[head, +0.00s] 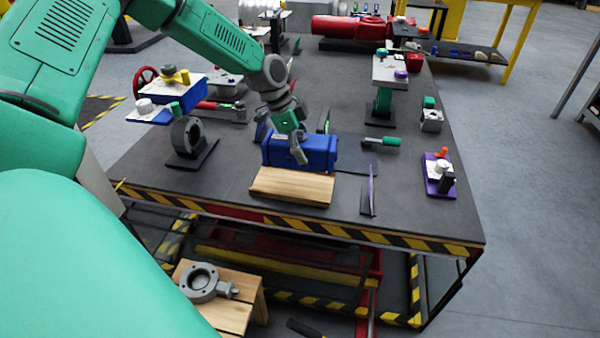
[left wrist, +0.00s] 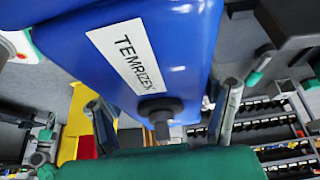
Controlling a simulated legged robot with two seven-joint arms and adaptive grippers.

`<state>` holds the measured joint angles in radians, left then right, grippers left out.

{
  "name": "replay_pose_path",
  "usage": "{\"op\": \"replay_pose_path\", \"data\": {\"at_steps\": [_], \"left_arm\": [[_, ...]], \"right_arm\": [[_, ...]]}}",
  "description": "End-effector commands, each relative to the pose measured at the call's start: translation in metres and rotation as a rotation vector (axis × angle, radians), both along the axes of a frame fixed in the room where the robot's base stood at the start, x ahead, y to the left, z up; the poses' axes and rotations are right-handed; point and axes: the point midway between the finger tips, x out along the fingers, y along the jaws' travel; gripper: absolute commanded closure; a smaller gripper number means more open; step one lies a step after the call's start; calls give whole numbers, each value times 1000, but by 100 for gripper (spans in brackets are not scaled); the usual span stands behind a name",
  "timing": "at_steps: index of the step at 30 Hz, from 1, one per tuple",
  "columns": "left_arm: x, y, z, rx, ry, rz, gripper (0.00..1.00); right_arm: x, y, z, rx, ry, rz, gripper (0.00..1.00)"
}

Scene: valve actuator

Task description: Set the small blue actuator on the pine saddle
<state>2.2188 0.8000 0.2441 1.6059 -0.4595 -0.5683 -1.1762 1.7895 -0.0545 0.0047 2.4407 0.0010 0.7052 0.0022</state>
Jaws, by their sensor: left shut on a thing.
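The small blue actuator (head: 318,150) is a blue block lying lengthwise, just behind the pine saddle (head: 290,187) in the head view. The saddle is a pale wood block near the table's front edge; its top looks bare. I cannot tell whether the actuator's underside touches the table or the saddle's back edge. My left gripper (head: 291,146) comes down from above and is shut on the actuator, one grey finger across its front face. In the left wrist view the actuator (left wrist: 190,45) fills the top middle, with a white label and dark stub, between the fingers (left wrist: 165,110). My right gripper is not in view.
A larger blue actuator (head: 181,94) sits on a valve stand at left. A green-handled tool (head: 381,141) and thin upright plate (head: 371,190) are right of the saddle. A purple-based fixture (head: 439,176) stands at the right edge.

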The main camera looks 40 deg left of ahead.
Motion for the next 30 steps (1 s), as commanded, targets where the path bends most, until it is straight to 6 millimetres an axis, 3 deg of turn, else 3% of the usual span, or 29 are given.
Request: {"op": "replay_pose_path", "data": {"at_steps": [5,15,23,30], "left_arm": [[-1,23,7,-4,-6,-38,87],[-2,26,-42,-3,-1,-45,87],[-2,25,-56,-2,-4,-45,87],[-2,25,-84,-2,-3,-44,87]], "right_arm": [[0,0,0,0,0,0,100],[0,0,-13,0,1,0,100],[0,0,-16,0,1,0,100],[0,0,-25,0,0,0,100]]}}
